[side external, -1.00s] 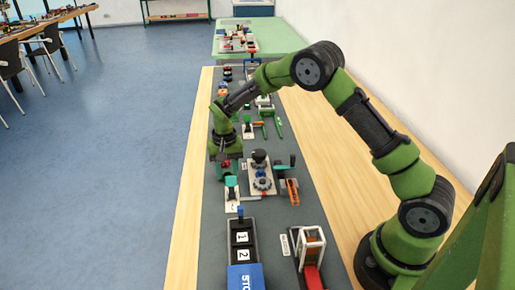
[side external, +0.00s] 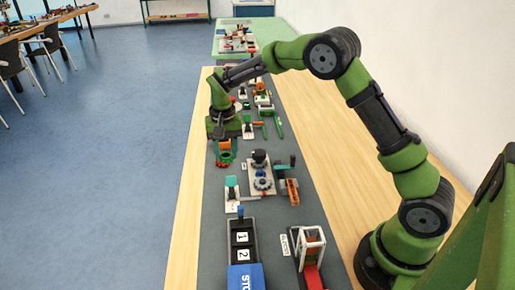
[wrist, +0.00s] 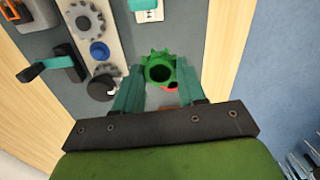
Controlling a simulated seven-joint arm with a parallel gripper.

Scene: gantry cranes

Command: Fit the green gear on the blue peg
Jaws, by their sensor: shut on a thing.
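The green gear (wrist: 159,68) is a toothed ring with a dark central hole, held between the two teal fingers of my gripper (wrist: 159,76) in the wrist view. In the side view the gear (side external: 224,160) shows just under my gripper (side external: 222,148). Its exact height above the mat is hard to tell. The blue peg (wrist: 98,50) stands on a pale plate (wrist: 93,27) between two grey gears, left of my gripper in the wrist view. The peg is bare and apart from the green gear.
One grey gear (wrist: 85,20) and another grey gear (wrist: 106,74) flank the peg. A red part (wrist: 171,87) shows partly behind the green gear. A teal-topped switch (side external: 231,188) stands nearby.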

